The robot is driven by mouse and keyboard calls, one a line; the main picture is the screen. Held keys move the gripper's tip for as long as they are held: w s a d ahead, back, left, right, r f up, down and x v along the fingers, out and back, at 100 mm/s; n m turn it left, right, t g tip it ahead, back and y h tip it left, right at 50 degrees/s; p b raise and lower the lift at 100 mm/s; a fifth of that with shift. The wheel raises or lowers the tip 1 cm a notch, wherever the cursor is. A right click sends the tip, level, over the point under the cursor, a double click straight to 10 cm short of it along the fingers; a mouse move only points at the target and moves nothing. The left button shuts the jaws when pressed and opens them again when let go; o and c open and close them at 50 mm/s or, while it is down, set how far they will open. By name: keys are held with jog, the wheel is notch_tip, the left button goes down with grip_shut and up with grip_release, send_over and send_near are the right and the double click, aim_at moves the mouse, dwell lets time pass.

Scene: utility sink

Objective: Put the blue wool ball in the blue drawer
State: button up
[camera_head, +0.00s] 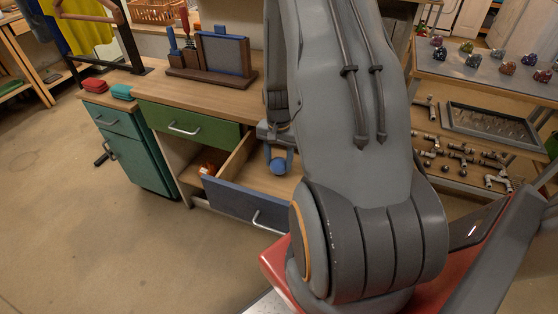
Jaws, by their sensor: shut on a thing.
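My gripper (278,158) is shut on the blue wool ball (278,167), which shows between its fingertips. The ball hangs over the open blue drawer (238,201), toward the drawer's right side as seen from here. The drawer is pulled out under the workbench, with a blue front and a metal handle. How far the ball is above the drawer floor is hard to tell. My own arm hides the right end of the drawer.
A shut green drawer (190,127) is left of the open one. A teal cabinet (138,150) stands farther left. Open floor lies at left front.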

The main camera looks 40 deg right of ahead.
aim_at(279, 160)
jog(key=shift+f, duration=0.3)
jog(key=o, duration=1)
notch_tip(279, 160, up, 12)
jog(key=f+b, duration=0.1)
jog(key=b, duration=0.1)
jog(key=s+a+r+n, duration=0.2)
jog(key=a+n, duration=0.2)
jog(key=a, duration=0.3)
jog(key=s+a+r+n, duration=0.3)
jog(key=a+n, duration=0.1)
jog(key=a, duration=0.3)
jog(key=s+a+r+n, duration=0.3)
jog(key=a+n, duration=0.1)
jog(key=a, duration=0.3)
jog(key=shift+a+r+t, duration=0.1)
jog(key=shift+a+t, duration=0.3)
